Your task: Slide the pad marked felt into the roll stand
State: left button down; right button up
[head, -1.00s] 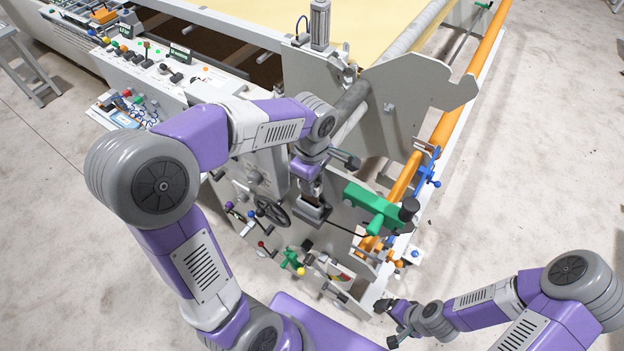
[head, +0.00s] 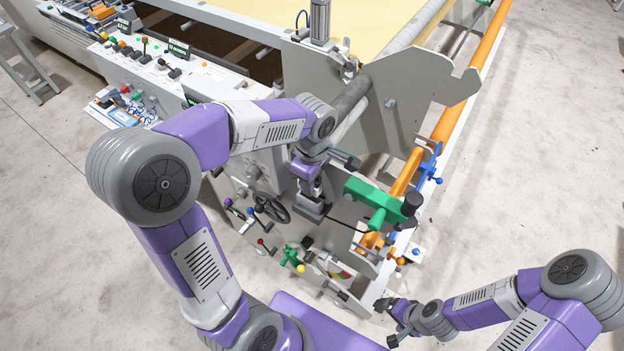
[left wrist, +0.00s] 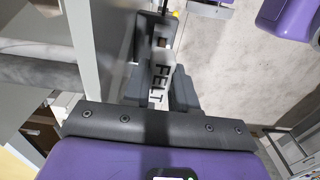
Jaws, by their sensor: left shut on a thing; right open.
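In the head view my left gripper (head: 312,211) points down in front of the grey end plate of the machine, left of a green clamp-like part (head: 375,203). The pad is too small to make out there. My right gripper (head: 393,327) is open and low at the front, apart from the machine. I cannot tell for certain which part is the roll stand.
A black handwheel (head: 271,208) and several coloured knobs and levers crowd the panel around my left gripper. A large grey bracket (head: 410,90) stands behind it. Orange tubes (head: 470,85) run along the right side. The concrete floor at right is clear.

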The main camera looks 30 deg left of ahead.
pick_arm(q)
jog(key=shift+f+b, duration=0.9)
jog(key=shift+f, duration=0.2)
jog(key=c, duration=0.8)
grip_release()
jog(key=shift+r, duration=0.1)
notch_tip(320, 180, up, 8)
jog(key=shift+f+p, duration=0.25)
jog(key=shift+p, duration=0.1)
